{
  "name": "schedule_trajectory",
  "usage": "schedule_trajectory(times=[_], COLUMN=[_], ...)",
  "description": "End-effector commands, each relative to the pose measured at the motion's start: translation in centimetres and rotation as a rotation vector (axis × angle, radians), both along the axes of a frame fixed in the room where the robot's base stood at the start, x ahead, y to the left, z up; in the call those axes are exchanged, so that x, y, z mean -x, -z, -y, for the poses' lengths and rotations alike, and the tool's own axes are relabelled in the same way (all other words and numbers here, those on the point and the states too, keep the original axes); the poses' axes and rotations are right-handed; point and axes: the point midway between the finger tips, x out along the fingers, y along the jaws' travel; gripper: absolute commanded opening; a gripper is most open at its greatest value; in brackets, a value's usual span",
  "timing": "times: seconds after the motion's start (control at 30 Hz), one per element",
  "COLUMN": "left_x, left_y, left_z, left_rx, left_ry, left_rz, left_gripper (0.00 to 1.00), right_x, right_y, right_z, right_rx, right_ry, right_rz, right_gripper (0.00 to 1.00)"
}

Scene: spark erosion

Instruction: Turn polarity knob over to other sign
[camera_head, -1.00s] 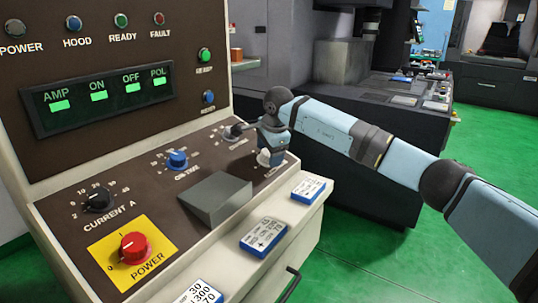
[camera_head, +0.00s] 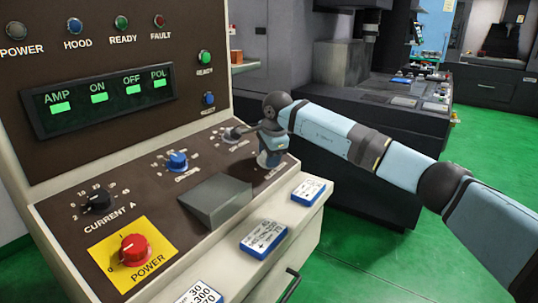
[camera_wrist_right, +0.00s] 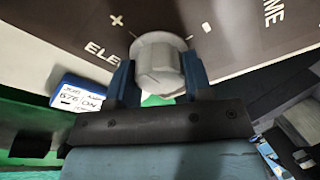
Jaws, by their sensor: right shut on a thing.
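The polarity knob (camera_wrist_right: 160,68) is a light grey knob on the dark panel. In the right wrist view it sits between the two blue fingers of my right gripper (camera_wrist_right: 160,85), which is shut on it. In the head view my right gripper (camera_head: 271,158) is at the right end of the control panel (camera_head: 140,215), and the knob is mostly hidden there. My left gripper is not in view.
The panel also holds a black current knob (camera_head: 97,201), a blue knob (camera_head: 177,161), a red power knob (camera_head: 134,249) and a grey wedge-shaped block (camera_head: 215,200). Blue-edged cards (camera_head: 265,238) lie on the ledge in front. Green floor (camera_head: 365,260) is open to the right.

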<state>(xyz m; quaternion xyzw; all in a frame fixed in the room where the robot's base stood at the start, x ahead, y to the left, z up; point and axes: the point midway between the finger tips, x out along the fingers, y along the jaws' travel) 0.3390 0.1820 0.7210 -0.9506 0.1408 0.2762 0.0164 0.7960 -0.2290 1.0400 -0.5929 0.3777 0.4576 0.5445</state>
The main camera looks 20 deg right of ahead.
Motion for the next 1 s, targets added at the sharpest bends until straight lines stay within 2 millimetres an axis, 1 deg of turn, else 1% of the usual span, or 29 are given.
schedule_trajectory(times=[0.27,0.47,0.8,1.0], left_x=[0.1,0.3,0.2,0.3], left_y=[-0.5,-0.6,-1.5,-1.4], left_z=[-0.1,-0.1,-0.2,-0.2], left_rx=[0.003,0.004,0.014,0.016], left_ry=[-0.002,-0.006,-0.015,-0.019], left_rz=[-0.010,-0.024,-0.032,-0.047], left_gripper=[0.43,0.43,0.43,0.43], right_x=[0.0,0.0,0.1,0.1], right_y=[-0.1,-0.1,0.0,0.0], right_z=[0.0,0.0,0.0,0.0], right_rx=[-0.042,-0.092,-0.179,-0.230], right_ry=[0.154,0.326,0.631,0.810], right_rz=[-0.037,-0.075,-0.145,-0.185], right_gripper=[0.23,0.23,0.23,0.23])
